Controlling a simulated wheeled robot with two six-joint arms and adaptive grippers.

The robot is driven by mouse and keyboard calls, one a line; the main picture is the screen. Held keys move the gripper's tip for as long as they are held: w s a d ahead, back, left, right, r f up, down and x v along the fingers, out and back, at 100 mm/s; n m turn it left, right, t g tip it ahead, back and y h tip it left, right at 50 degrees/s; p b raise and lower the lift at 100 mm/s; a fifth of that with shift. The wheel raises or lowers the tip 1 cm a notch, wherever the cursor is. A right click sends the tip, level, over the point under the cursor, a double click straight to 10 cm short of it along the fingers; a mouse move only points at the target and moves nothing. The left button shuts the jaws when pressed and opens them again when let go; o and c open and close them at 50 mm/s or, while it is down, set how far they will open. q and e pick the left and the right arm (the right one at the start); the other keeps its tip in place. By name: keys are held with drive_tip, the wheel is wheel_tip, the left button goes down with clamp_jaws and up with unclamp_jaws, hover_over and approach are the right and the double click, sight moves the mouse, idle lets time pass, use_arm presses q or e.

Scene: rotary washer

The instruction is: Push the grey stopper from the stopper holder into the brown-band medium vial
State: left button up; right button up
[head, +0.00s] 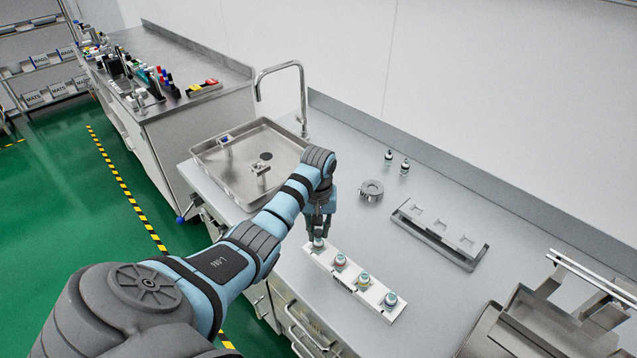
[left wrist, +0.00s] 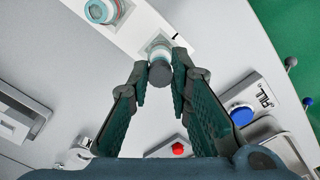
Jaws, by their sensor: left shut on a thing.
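My left gripper (head: 319,238) reaches down over the far-left end of a white vial rack (head: 350,281). In the left wrist view its fingertips (left wrist: 161,76) are shut on a round grey stopper (left wrist: 160,73). A vial (left wrist: 159,52) in the rack's end slot shows just beyond the stopper; whether the stopper is seated in it is hidden. The end vial's band colour is not clear. Further vials (head: 340,260) with coloured bands stand upright along the rack. A grey metal holder (head: 445,240) with square recesses lies to the right. My right gripper is not seen.
A steel sink (head: 225,165) with a tap is at the left. A metal machine (head: 550,325) is at the lower right. Bench between rack and holder is clear.

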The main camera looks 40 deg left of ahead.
use_arm(q)
drive_tip(key=shift+f, duration=0.45)
idle(0.6)
drive_tip(key=o, duration=0.8)
